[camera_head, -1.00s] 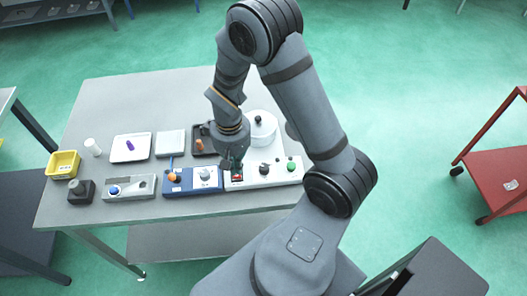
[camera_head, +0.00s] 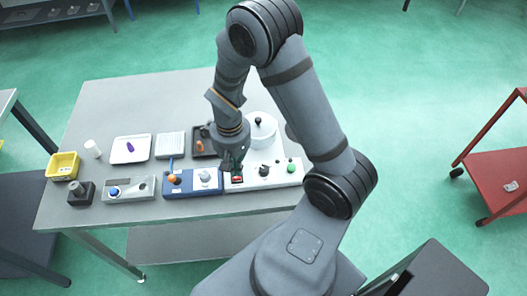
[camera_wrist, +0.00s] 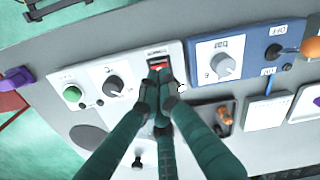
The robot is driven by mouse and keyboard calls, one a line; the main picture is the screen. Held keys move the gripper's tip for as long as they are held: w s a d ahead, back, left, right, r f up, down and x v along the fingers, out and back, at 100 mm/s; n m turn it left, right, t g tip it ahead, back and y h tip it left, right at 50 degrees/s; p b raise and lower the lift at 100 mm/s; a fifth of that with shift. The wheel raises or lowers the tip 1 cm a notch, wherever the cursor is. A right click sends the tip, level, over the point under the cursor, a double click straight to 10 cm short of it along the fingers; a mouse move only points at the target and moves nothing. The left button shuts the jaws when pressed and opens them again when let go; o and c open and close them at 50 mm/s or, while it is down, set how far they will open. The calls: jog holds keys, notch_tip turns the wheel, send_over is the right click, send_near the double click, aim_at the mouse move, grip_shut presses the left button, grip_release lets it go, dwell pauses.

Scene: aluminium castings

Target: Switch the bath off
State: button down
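The white control panel (camera_head: 250,183) stands near the front edge of the table, below a round white lidded pot (camera_head: 262,128). The panel carries a red rocker switch (camera_head: 237,179), a dark rotary knob (camera_head: 264,170) and a green button (camera_head: 290,167). In the wrist view the red switch (camera_wrist: 158,62) shows just beyond my fingertips, which partly cover it. My gripper (camera_head: 233,168) is over the switch end of the panel. Its fingers meet at the tips in the wrist view (camera_wrist: 160,78), with nothing between them. Whether they touch the switch is unclear.
A blue panel (camera_head: 193,182) with a dial and an orange-tipped lever adjoins on the left. Further left are a grey panel (camera_head: 130,194), a dark block with a knob (camera_head: 80,193) and a yellow bin (camera_head: 62,165). Trays lie behind. The table's far left is clear.

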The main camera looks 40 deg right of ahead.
jog(key=shift+f+b, duration=1.1)
jog(key=shift+b, duration=0.05)
dwell(0.6)
jog(key=shift+r, duration=0.15)
jog(key=shift+r+p, duration=2.6)
jog(key=shift+r, duration=0.85)
jog(key=shift+f, duration=0.15)
notch_tip(320, 180, down, 7)
jog(key=b, duration=0.5)
jog(key=shift+r, duration=0.2)
